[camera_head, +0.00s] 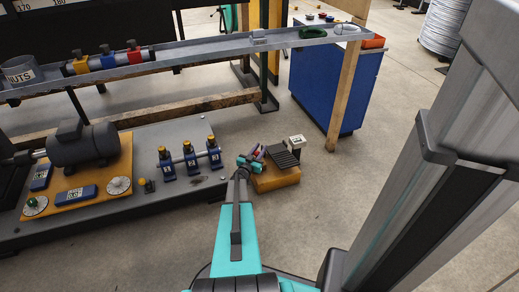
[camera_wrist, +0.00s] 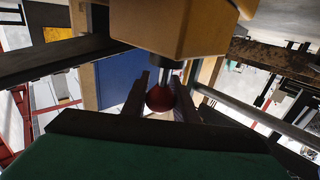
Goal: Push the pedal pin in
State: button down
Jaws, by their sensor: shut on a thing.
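The pedal is a black ribbed plate (camera_head: 283,155) on an orange-yellow base (camera_head: 277,178), on the floor beside the grey machine platform. My gripper (camera_head: 253,160) is at the left side of this base. In the wrist view, my gripper (camera_wrist: 162,100) has its two dark fingers on either side of a dark red knob (camera_wrist: 160,98), the end of the pedal pin, and is shut on it. A grey metal shaft (camera_wrist: 169,73) runs from the knob towards the yellow base (camera_wrist: 172,28). The pin's far end is hidden, so its depth cannot be told.
A small white-faced block (camera_head: 297,141) stands behind the pedal. The grey platform (camera_head: 130,215) carries a motor (camera_head: 85,145) and several blue numbered blocks (camera_head: 190,162) to the left. A wooden post (camera_head: 345,95) and blue cabinet (camera_head: 310,90) stand behind.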

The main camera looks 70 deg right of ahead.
jog(key=shift+s+f, duration=0.2)
jog(key=shift+f, duration=0.1)
jog(key=c, duration=1.5)
grip_release()
jog(key=shift+f, duration=0.1)
jog(key=shift+o, duration=0.2)
jog(key=shift+w, duration=0.1)
jog(key=shift+w+a+r+p, duration=0.1)
jog(key=shift+a+r+p, duration=0.1)
jog(key=shift+a, duration=0.25)
jog(key=shift+w+a+r+p, duration=0.1)
jog(key=shift+a+p, duration=0.05)
jog(key=shift+a, duration=0.3)
jog(key=a+p, duration=0.3)
jog(key=a, duration=0.9)
jog(key=shift+w+f, duration=0.2)
jog(key=shift+w, duration=0.25)
